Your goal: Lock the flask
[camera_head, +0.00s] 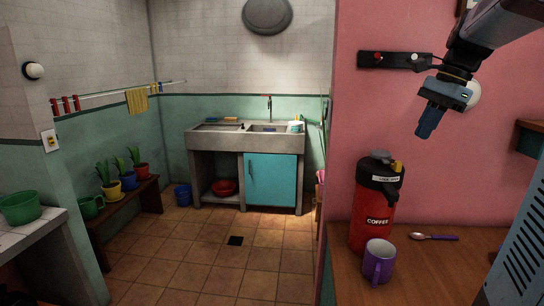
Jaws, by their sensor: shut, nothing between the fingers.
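The flask (372,208) is a red cylinder with a black top and a "COFFEE" label, standing upright on a wooden counter at the right. Its black lid (379,168) carries a white label and a small yellow part (397,166) at the upper right. I cannot tell from here whether the lid is locked. My gripper (425,133) is shut and empty. It hangs in the air above and to the right of the flask lid, apart from it, with its fingers pointing down.
A purple mug (379,262) stands in front of the flask. A spoon (434,237) with a purple handle lies to the right on the counter (430,275). A dark wall strip (395,60) is behind my arm. A grey slotted panel (520,250) edges the right side.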

